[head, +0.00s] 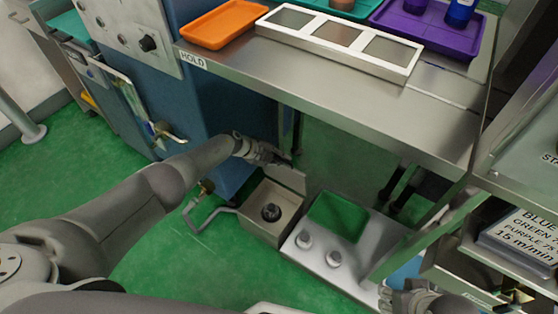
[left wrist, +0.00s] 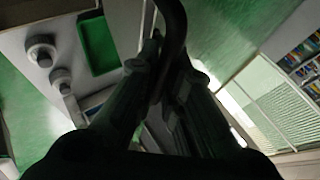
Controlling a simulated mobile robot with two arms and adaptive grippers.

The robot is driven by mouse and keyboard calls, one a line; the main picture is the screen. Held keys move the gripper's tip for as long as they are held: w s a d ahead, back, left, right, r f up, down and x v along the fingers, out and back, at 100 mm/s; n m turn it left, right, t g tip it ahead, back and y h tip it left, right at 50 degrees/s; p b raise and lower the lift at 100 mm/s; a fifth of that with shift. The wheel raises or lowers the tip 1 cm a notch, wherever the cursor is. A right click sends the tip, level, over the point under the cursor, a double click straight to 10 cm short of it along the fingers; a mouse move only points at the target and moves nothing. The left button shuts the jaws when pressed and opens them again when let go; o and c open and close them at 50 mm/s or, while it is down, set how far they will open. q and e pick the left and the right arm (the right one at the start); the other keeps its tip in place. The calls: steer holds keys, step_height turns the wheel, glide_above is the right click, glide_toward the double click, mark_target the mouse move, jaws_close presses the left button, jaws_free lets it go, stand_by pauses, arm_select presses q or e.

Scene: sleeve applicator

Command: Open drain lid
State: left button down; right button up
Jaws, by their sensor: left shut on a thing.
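The drain box (head: 262,226) is a small beige open-topped box on the floor below the steel bench. A dark round knob-like piece (head: 271,212) shows inside it. Its lid (head: 287,179) stands raised at the box's back edge. My left gripper (head: 284,163) is at the lid's upper edge and shut on it; the arm partly hides the contact.
A grey floor unit (head: 322,272) with two round knobs and a green recess stands right of the box. A bent pipe (head: 203,218) runs on its left. The steel bench (head: 330,78) overhangs behind, beside a blue cabinet (head: 232,112). Green floor is clear at left.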

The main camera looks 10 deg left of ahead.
arm_select(q)
steer(key=shift+d, duration=0.2)
steer(key=c, duration=1.5)
jaws_free()
steer(key=shift+s, duration=0.1)
steer(key=shift+a, duration=0.1)
steer(key=shift+a, duration=0.15)
